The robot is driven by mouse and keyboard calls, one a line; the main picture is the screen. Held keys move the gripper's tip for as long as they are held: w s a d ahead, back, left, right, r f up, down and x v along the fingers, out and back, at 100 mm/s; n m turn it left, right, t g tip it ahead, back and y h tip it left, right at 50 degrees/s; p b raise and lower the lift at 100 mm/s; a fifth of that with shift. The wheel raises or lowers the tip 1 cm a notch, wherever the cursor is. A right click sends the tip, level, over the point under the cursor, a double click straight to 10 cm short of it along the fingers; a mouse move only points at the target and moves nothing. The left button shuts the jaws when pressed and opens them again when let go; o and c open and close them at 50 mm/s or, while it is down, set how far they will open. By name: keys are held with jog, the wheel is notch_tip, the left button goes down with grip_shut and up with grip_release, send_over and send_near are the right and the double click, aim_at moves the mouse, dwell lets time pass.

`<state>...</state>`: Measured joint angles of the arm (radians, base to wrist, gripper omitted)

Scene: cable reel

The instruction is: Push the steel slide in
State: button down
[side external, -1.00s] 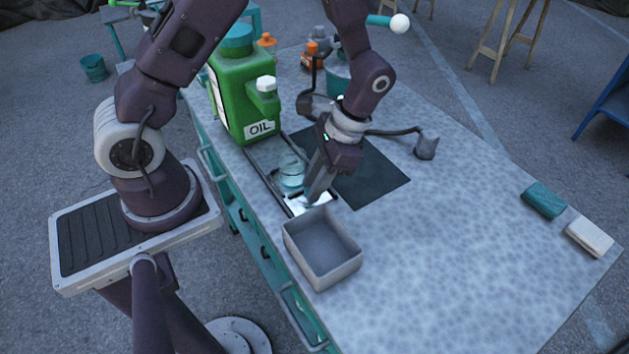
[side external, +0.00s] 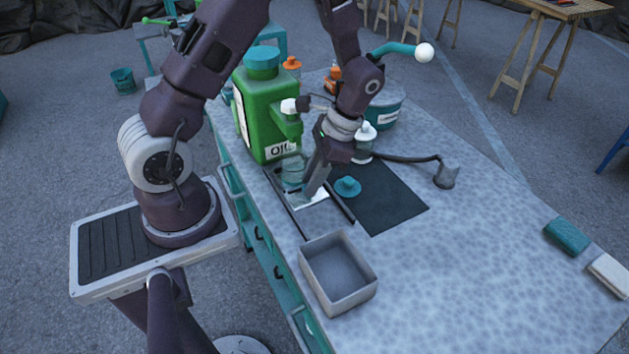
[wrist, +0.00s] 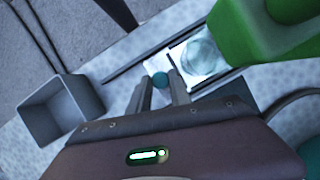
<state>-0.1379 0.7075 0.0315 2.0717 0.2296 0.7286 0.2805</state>
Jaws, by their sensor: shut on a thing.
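The steel slide (side external: 318,196) is a bright, shiny plate lying between two dark rails (side external: 338,205) on the bench. A clear glass jar (side external: 292,172) stands on its far part, close beside the green oil can (side external: 262,115). In the wrist view the slide (wrist: 155,66), the jar (wrist: 203,55) and the green can (wrist: 262,32) show ahead of the fingers. My gripper (side external: 310,192) is low over the near end of the slide. In the wrist view my gripper (wrist: 161,88) is shut on the slide's teal knob (wrist: 160,80), which the fingers partly hide.
An open grey box (side external: 337,272) stands near the rails' near end. A cable with a grey end (side external: 446,175) lies beyond. The bench's right part is mostly clear.

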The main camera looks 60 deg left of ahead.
jog(key=c, duration=1.2)
grip_release()
jog(key=shift+a, duration=0.25)
jog(key=v, duration=0.7)
jog(key=shift+w, duration=0.1)
jog(key=s+d+r+n+t, duration=0.1)
jog(key=s+d+r+t, duration=0.1)
jog(key=r, duration=0.4)
jog(key=s+d+r+n+t, duration=0.1)
jog(key=s+d+r+t, duration=0.1)
jog(key=r, duration=0.4)
jog(key=s+d+r+t, duration=0.1)
jog(key=s+r+t, duration=0.1)
jog(key=s, duration=0.1)
jog(key=s+d+r+n+t, duration=0.1)
jog(key=s+t, duration=0.1)
jog(key=s, duration=0.1)
jog(key=s+d+r+t+h, duration=0.1)
jog(key=s+d+r, duration=0.1)
jog(key=s, duration=0.1)
jog(key=shift+s+r+n+t, duration=0.3)
jog(key=shift+s+r+t, duration=0.05)
jog(key=shift+s+t, duration=0.05)
